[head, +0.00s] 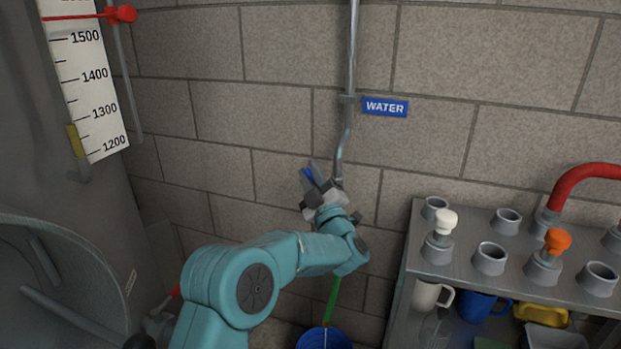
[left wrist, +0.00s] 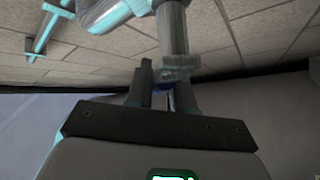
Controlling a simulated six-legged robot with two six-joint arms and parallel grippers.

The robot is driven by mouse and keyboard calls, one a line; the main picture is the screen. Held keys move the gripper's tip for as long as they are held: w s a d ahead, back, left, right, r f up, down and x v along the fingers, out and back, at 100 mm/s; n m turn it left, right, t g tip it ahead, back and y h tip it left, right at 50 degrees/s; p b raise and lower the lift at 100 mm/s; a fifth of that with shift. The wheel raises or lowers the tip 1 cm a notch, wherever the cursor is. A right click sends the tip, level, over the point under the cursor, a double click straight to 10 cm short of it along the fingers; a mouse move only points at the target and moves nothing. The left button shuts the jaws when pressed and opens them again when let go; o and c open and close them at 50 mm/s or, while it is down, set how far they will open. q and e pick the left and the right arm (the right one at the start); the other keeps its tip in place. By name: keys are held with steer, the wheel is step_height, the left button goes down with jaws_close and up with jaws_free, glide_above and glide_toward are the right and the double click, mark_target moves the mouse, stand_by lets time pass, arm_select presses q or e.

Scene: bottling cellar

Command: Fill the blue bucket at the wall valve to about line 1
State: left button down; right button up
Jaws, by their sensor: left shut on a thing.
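The blue bucket (head: 323,340) shows at the bottom edge of the head view, cut off by the frame, below my left arm. A grey pipe (head: 351,60) runs down the wall beside the blue WATER sign (head: 385,107). My left gripper (head: 316,176) is at the lower end of this pipe. It is shut on a small blue part, apparently the valve handle (head: 308,174); the fingers hide most of it. In the left wrist view the fingers (left wrist: 166,80) stand around the valve, with the pipe (left wrist: 172,35) beyond. The bucket's lines and water level cannot be made out.
A narrow green strip (head: 332,302) rises above the bucket. On the right stands a metal rack (head: 465,262) with sockets, knobs and a red hose (head: 578,178), with mugs below. On the left is a large grey tank (head: 50,170) with a scale (head: 88,75).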

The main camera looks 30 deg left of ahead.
arm_select(q)
steer(key=shift+r, duration=0.1)
steer(key=c, duration=1.1)
jaws_free()
steer(key=v, duration=1.6)
steer(key=shift+d+p, duration=0.2)
steer(key=shift+p, duration=0.15)
